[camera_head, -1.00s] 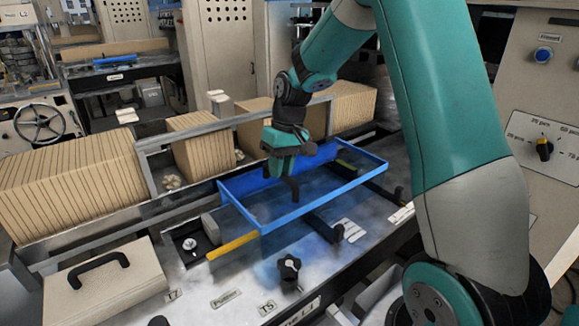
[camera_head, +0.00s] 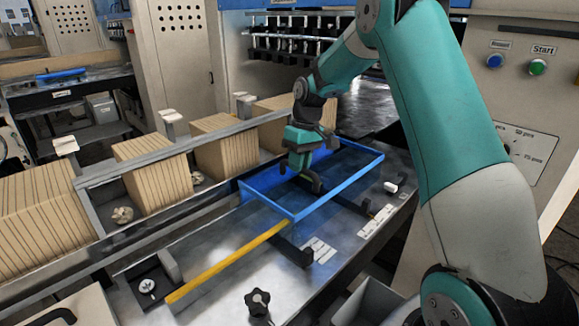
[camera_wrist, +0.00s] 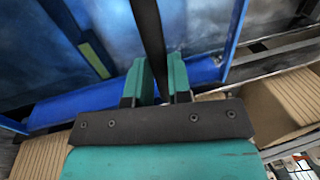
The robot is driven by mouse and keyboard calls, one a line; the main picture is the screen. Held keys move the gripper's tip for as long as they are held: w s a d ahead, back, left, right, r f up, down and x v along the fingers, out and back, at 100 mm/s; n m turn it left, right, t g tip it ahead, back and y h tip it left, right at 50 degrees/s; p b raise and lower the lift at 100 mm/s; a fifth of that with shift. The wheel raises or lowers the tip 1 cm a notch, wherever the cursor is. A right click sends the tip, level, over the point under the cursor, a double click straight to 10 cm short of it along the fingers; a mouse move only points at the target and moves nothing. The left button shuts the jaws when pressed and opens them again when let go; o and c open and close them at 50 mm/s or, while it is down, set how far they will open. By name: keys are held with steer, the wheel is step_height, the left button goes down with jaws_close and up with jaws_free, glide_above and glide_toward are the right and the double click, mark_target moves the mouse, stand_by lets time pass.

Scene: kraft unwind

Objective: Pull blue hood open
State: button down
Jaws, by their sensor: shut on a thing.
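The blue hood (camera_head: 341,195) is a blue frame with a see-through panel, lying low over the metal bed of the machine. Its black handle (camera_head: 314,184) stands up from the panel. My gripper (camera_head: 302,174) is above the hood with its fingers at the handle. In the wrist view, the teal fingers (camera_wrist: 161,80) are shut on either side of the black handle bar (camera_wrist: 149,35). The blue frame of the hood (camera_wrist: 75,105) lies behind the fingers there. A yellow strip (camera_head: 226,264) shows bare to the left of the hood.
Stacks of brown kraft sheets (camera_head: 151,170) stand in a row behind a metal rail (camera_head: 140,164). A black knob (camera_head: 257,301) sticks up at the front of the bed. A panel with a green start button (camera_head: 538,68) is on the right.

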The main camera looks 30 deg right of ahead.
steer(key=shift+w+d+r, duration=0.1)
steer(key=shift+w+d, duration=0.2)
steer(key=shift+d, duration=0.4)
steer(key=c, duration=1.1)
jaws_free()
steer(key=shift+o, duration=0.2)
steer(key=shift+s, duration=0.1)
steer(key=shift+d+r, duration=0.15)
steer(key=shift+r, duration=0.25)
steer(key=d+r+p, duration=0.3)
steer(key=r, duration=1.3)
steer(key=shift+w, duration=0.3)
